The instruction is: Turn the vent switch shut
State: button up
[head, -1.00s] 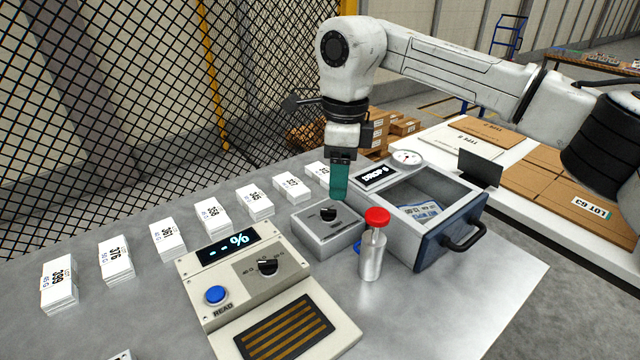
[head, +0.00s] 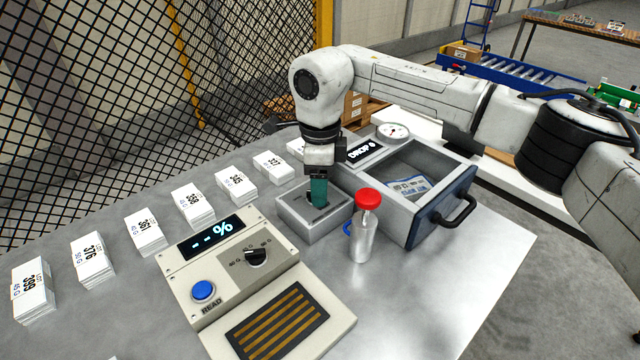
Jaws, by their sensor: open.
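A small grey box (head: 296,227) with a black turn knob on top, which looks like the vent switch, stands left of the drawer unit. My gripper (head: 319,197) points straight down over this box, its green fingers at the knob. The fingers hide nearly all of the knob, so its angle and whether they touch it cannot be told. The gripper is open.
Several card stacks (head: 147,233) line the left.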

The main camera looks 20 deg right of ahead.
jog(key=shift+f, duration=0.5)
grip_shut()
